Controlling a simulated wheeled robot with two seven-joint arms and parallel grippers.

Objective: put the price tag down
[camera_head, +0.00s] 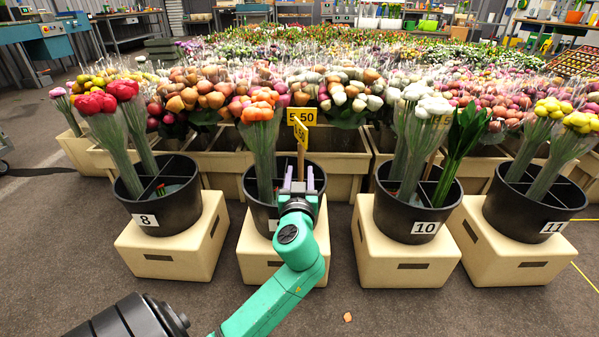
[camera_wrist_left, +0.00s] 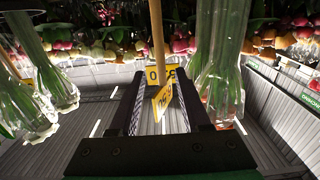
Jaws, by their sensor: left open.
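The price tag (camera_head: 300,133) is a yellow card on a thin wooden stick, standing upright in the black bucket (camera_head: 259,214) second from the left. My left gripper (camera_head: 302,181) is open at this bucket, its fingers on either side of the stick. In the left wrist view the stick and the tilted yellow tag (camera_wrist_left: 161,101) show between the two fingers; whether either finger touches the stick I cannot tell. The stick's foot is hidden by the gripper. An orange tulip bunch (camera_head: 262,140) stands in the same bucket, left of the stick. My right gripper is not in view.
Another yellow tag (camera_head: 309,116) is behind, by the cream bins (camera_head: 342,165) full of tulips. Black buckets marked 8 (camera_head: 187,205), 10 (camera_head: 391,210) and 11 (camera_head: 504,213) stand on cream boxes beside this one. The grey floor in front is mostly clear.

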